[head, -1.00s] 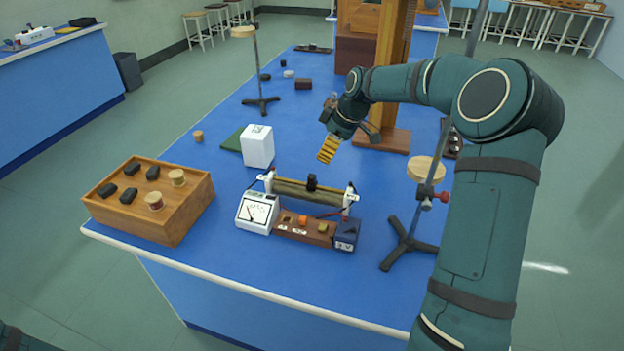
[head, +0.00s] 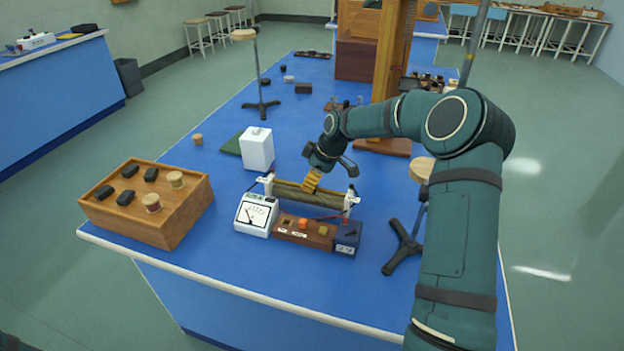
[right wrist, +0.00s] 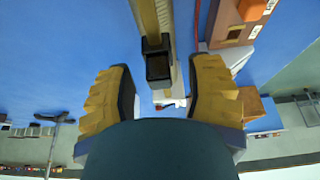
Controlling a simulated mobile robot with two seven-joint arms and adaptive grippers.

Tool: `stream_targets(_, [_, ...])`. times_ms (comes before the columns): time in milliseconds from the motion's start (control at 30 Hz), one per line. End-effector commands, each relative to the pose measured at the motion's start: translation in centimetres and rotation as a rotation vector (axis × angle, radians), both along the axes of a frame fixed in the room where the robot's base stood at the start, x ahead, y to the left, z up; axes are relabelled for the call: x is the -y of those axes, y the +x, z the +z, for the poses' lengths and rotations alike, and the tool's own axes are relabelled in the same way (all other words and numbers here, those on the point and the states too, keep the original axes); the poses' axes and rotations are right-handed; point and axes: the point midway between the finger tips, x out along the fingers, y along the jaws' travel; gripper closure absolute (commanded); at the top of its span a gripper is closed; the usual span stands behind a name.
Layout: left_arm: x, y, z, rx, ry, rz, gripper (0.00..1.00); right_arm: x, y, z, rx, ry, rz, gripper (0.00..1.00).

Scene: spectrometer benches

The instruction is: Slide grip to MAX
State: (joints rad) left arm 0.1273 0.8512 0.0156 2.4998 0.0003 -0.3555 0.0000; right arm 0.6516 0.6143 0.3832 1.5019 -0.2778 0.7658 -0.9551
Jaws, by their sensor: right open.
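The rheostat (head: 325,197) lies across the bench, a long brownish coil between white end supports. Its black sliding grip (right wrist: 158,66) shows in the right wrist view on the rail, near the tube. In the head view the grip is hidden behind my right gripper (head: 312,183), which reaches down onto the middle of the rheostat. In the right wrist view my right gripper (right wrist: 160,85) is open, its yellow fingers on either side of the grip with gaps on both sides. No MAX mark can be read. My left gripper is out of view.
A white meter (head: 256,214) and a brown switch block (head: 303,231) with a dark blue box (head: 347,237) stand in front of the rheostat. A white block (head: 257,150) is behind it, a wooden tray (head: 180,212) at left, a stand (head: 403,245) at right.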

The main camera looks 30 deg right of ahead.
Motion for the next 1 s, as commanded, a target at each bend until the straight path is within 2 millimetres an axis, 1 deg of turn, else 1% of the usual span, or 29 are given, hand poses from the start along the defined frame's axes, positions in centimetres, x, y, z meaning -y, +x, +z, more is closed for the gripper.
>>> stream_targets(67, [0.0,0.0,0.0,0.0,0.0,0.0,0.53,0.0,0.0,0.0,0.0,0.0,0.0,0.48])
stream_targets(100, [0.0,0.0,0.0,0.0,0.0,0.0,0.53,0.0,0.0,0.0,0.0,0.0,0.0,0.62])
stream_targets(167, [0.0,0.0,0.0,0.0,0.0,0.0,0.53,0.0,0.0,0.0,0.0,0.0,0.0,0.83])
stream_targets(200, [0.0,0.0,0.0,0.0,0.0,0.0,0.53,0.0,0.0,0.0,0.0,0.0,0.0,0.97])
stream_targets(233, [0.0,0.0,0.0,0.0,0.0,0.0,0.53,0.0,0.0,0.0,0.0,0.0,0.0,1.0])
stream_targets(500, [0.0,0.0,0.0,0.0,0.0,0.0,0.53,0.0,0.0,-0.1,-0.001,0.001,-0.001,1.0])
stream_targets(600, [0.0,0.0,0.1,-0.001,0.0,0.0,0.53,-0.5,0.5,0.0,-0.001,0.002,0.002,1.0])
stream_targets(667, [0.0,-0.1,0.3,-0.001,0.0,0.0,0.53,-1.2,1.2,0.0,-0.001,0.004,0.002,1.0])
stream_targets(900, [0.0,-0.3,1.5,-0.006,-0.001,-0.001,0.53,-5.0,5.7,0.1,0.0,0.003,0.004,1.0])
stream_targets(1000, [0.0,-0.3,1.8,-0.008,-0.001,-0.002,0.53,-6.1,7.0,0.0,-0.004,0.003,0.002,1.0])
